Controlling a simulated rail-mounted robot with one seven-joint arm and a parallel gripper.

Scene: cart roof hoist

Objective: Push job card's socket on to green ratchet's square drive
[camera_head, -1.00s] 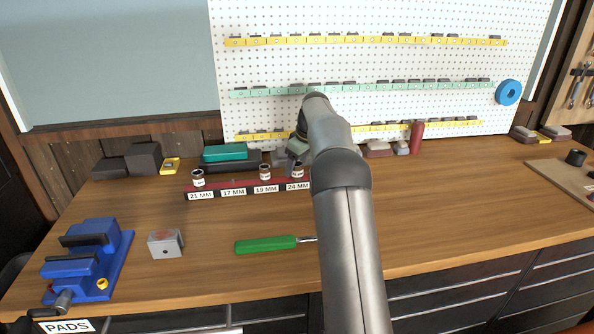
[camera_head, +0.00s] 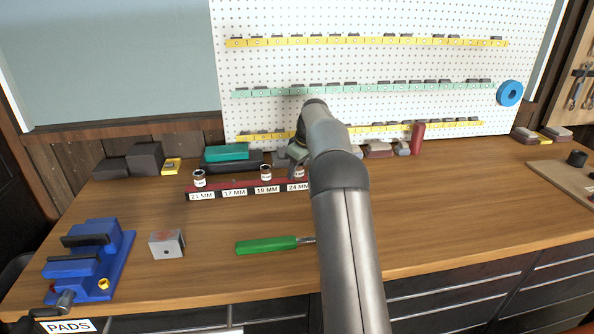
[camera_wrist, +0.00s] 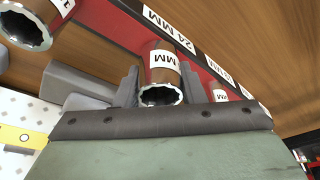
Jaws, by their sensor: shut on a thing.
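My gripper (camera_wrist: 158,88) is shut on a brown socket (camera_wrist: 158,72) with a bright steel rim and a white label, of which only "MM" reads. The socket is between the two fingers, at the red rack near the 24 MM label. In the head view the socket (camera_head: 299,172) shows partly, under my gripper (camera_head: 297,163). The green ratchet (camera_head: 266,245) lies on the bench in front of the rack, handle to the left. Its head and square drive are hidden behind my arm. I cannot make out a job card.
The red rack (camera_head: 228,185) holds other sockets at 21 MM (camera_head: 199,179) and 19 MM (camera_head: 266,173); 17 MM looks empty. A blue vise (camera_head: 92,262) and a grey block (camera_head: 167,244) are at left. The pegboard (camera_head: 370,65) stands behind. Bench between rack and ratchet is clear.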

